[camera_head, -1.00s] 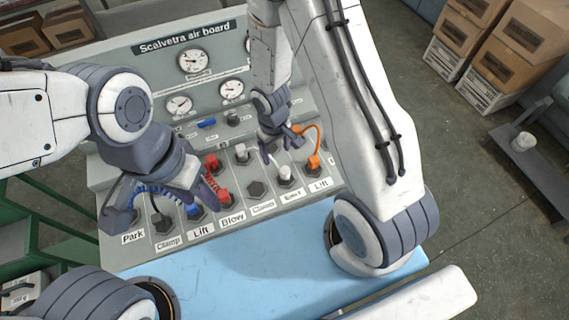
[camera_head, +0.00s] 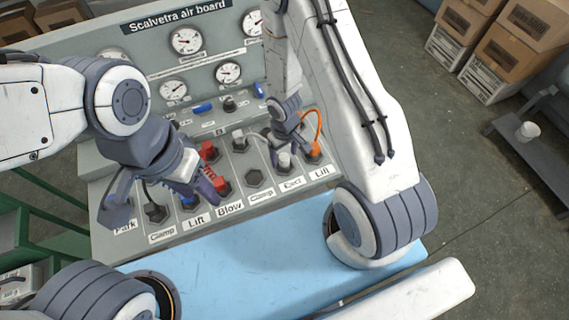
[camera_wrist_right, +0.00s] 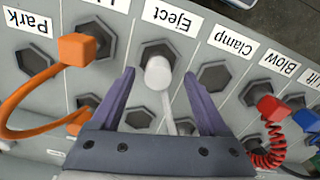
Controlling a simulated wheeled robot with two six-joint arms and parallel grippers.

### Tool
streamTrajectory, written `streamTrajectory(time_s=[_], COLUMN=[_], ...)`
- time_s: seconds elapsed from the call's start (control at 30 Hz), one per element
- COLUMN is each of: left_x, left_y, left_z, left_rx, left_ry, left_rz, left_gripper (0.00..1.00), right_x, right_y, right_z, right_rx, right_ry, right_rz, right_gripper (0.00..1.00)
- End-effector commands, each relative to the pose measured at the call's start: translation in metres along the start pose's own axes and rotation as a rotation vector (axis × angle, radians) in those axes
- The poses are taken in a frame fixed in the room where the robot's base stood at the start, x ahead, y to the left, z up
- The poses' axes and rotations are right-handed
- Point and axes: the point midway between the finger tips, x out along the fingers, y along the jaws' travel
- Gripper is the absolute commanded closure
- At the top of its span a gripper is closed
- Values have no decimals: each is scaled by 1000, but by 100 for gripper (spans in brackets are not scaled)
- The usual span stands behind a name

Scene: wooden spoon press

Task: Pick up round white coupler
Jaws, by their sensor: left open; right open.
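The round white coupler (camera_head: 283,161) sits on the Eject port in the front row of the air board. In the right wrist view the white coupler (camera_wrist_right: 157,74) shows its round end, with a white hose running from it towards my palm. My right gripper (camera_wrist_right: 159,76) is open, with one finger on each side of the coupler; I cannot tell whether they touch it. In the head view my right gripper (camera_head: 287,142) is just behind the coupler. My left gripper (camera_head: 160,200) is open over the Clamp and Lift ports at the left.
An orange coupler (camera_wrist_right: 78,49) with an orange hose is beside Eject. Red couplers (camera_head: 222,186) stand near Blow. A blue coupler (camera_wrist_right: 306,120) is further along. A blue surface (camera_head: 250,245) in front of the board is mostly clear. Gauges (camera_head: 186,41) fill the back panel.

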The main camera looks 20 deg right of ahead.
Motion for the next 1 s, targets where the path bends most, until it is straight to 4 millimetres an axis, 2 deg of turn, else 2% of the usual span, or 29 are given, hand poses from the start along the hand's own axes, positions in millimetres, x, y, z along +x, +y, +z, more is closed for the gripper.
streamTrajectory(time_s=[0.03,0.23,0.33,0.57,0.6,0.67,0.7,0.8,1.0], left_x=[11,36,42,40,40,40,40,40,40], left_y=[-1,-3,-3,-3,-3,-3,-3,-3,-3], left_z=[1,2,2,2,2,2,2,2,2], left_rx=[1,2,3,3,3,3,3,3,3], left_ry=[0,0,0,0,0,0,0,0,0], left_rz=[0,0,0,0,0,0,0,0,0], left_gripper=[50,50,50,50,50,50,50,50,50], right_x=[12,40,45,43,43,43,43,43,43], right_y=[1,2,2,2,2,2,2,2,2], right_z=[0,-1,-1,-1,-1,-1,-1,-1,-1], right_rx=[0,0,0,0,0,0,0,0,0], right_ry=[-1,-1,0,-1,-1,-1,-1,-1,-1], right_rz=[0,0,0,0,0,0,0,0,0], right_gripper=[22,22,22,22,29,52,68,100,100])
